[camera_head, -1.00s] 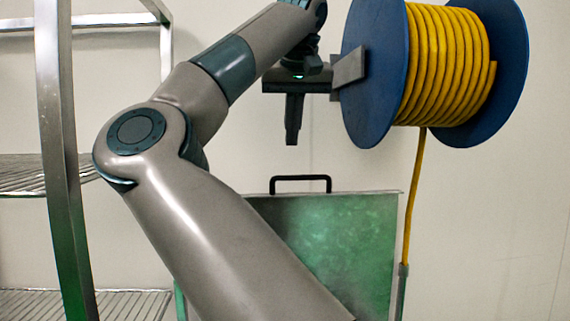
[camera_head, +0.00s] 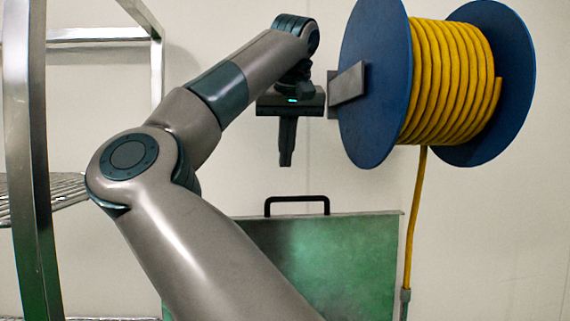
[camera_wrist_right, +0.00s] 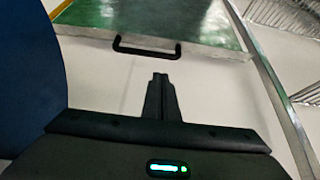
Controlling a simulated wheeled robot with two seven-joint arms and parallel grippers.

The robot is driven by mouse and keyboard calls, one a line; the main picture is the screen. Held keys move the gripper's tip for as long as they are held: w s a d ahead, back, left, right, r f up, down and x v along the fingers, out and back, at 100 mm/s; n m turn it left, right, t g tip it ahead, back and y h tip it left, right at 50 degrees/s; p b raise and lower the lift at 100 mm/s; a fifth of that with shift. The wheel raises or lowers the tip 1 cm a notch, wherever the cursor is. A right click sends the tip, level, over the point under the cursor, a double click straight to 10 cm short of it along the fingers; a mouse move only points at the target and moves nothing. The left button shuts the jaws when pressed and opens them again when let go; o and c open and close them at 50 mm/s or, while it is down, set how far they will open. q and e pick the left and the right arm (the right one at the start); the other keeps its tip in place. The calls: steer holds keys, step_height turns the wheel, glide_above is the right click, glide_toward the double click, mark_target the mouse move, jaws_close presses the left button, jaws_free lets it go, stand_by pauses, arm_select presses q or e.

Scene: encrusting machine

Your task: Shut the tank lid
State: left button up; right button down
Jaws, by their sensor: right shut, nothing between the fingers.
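The tank lid (camera_head: 345,260) is a green metal panel standing raised near the back wall, with a black bar handle (camera_head: 297,201) on its top edge. My own arm covers its left part, and the tank below is out of frame. My right gripper (camera_head: 286,160) is shut and empty, pointing down just above the handle in the head view. In the right wrist view the shut fingers (camera_wrist_right: 160,80) point toward the handle (camera_wrist_right: 147,50) and the lid (camera_wrist_right: 150,18), with a gap between fingertips and handle. My left gripper is not in view.
A blue spool (camera_head: 375,85) of yellow hose (camera_head: 450,80) is on the wall, close to the right of my gripper; its grey bracket (camera_head: 347,84) is nearest. A metal rack (camera_head: 25,160) stands at the left. The wall right of the lid is mostly clear.

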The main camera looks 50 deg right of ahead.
mark_target(284, 197)
steer(key=x, duration=0.8)
steer(key=shift+w+f+p, duration=0.1)
steer(key=shift+f+p, duration=0.2)
steer(key=shift+p, duration=0.05)
steer(key=shift+d+f, duration=0.15)
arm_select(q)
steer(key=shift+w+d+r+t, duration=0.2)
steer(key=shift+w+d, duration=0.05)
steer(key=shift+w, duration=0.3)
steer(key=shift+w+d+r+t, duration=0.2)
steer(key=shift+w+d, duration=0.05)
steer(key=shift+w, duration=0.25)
arm_select(e)
steer(key=shift+w+f, duration=0.1)
